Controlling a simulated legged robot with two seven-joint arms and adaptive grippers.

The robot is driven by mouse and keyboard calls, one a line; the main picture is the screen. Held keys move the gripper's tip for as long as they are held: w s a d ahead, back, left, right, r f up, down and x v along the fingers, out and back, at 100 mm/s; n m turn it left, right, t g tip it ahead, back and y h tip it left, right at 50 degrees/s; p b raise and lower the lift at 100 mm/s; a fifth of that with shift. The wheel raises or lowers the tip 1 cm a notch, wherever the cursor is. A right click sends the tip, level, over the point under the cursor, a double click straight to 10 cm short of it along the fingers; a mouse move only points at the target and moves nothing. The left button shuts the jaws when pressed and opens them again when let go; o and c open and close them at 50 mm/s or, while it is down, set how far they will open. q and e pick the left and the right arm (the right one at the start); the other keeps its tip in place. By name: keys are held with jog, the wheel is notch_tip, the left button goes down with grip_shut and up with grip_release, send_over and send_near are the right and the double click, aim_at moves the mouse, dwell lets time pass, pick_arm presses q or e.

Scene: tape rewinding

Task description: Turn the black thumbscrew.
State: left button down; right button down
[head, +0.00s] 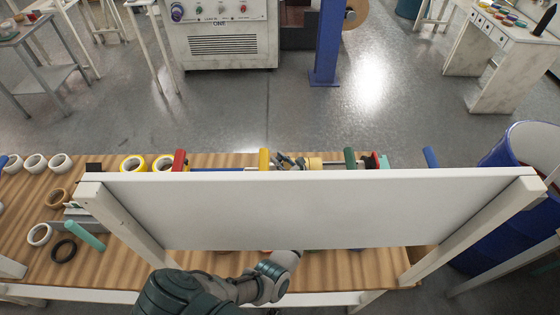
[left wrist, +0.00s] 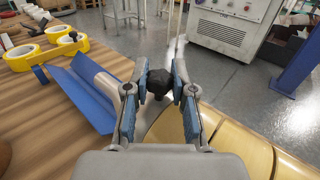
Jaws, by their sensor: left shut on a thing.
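The black thumbscrew (left wrist: 158,82) shows in the left wrist view as a dark faceted knob between my fingertips. My left gripper (left wrist: 159,88) is shut on it, one blue-padded finger on each side. In the head view my left gripper (head: 288,161) shows just above the back edge of the white shelf board, near yellow parts of the rewinding machine. The thumbscrew cannot be made out there. The board hides most of my left forearm and much of the machine. My right gripper is not in view.
The white shelf board (head: 310,208) spans the wooden table (head: 30,245). Below my fingers in the left wrist view is a yellow rounded part (left wrist: 215,140), with a blue trough (left wrist: 82,98) to the left. Yellow tape rolls (left wrist: 68,46) lie beyond. A blue barrel (head: 490,225) stands right.

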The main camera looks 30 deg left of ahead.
pick_arm(q)
jog(key=c, duration=0.9)
grip_release()
jog(key=shift+c, duration=0.2)
jog(key=v, duration=0.7)
jog(key=shift+d, duration=0.3)
jog(key=shift+f, duration=0.1)
